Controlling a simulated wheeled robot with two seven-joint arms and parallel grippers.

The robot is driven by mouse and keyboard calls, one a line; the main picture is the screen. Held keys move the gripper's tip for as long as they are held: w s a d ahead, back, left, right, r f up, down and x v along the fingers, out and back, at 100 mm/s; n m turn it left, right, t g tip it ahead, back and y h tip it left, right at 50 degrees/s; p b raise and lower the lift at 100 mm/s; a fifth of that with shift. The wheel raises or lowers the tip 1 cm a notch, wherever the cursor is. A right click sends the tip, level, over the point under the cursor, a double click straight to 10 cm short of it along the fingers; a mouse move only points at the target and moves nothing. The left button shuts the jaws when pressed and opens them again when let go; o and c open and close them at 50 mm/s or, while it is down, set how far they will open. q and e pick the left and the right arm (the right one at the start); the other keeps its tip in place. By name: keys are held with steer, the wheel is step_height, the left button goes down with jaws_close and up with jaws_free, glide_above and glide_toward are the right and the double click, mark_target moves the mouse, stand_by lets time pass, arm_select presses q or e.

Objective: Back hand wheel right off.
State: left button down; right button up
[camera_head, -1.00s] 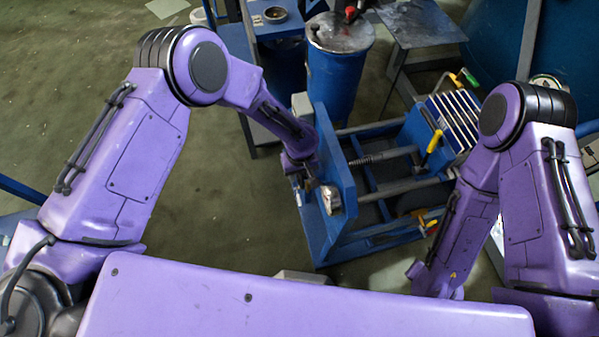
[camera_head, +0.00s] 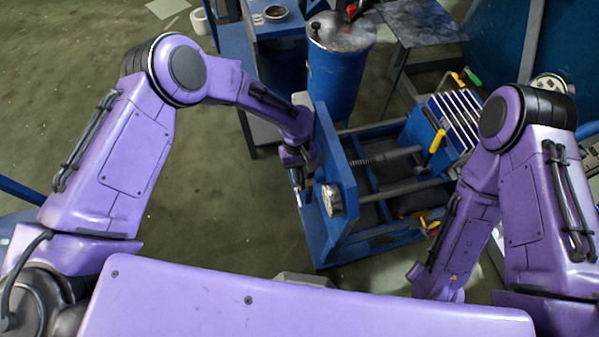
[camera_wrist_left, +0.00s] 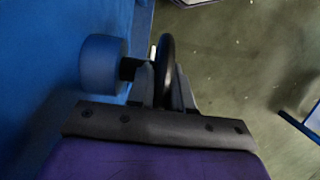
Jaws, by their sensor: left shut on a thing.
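The hand wheel (camera_wrist_left: 166,62) is a dark ring seen nearly edge-on in the left wrist view, beside the blue plate (camera_wrist_left: 40,70). My left gripper (camera_wrist_left: 163,82) is shut on its rim, with one grey finger on each side. In the head view my left gripper (camera_head: 298,180) is at the left face of the upright blue end plate (camera_head: 335,165) of the press-like frame; the wheel itself is hard to make out there. My right arm comes down at the right, but its gripper is hidden.
A bluish round knob (camera_wrist_left: 103,64) stands out from the plate close beside the wheel. A blue drum (camera_head: 335,80) stands behind the frame. The floor at left is clear.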

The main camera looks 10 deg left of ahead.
arm_select(q)
steer(key=c, duration=1.1)
jaws_free()
steer(key=b+v, duration=0.2)
steer(key=v, duration=0.8)
steer(key=shift+w+r, duration=0.1)
steer(key=shift+r, duration=0.25)
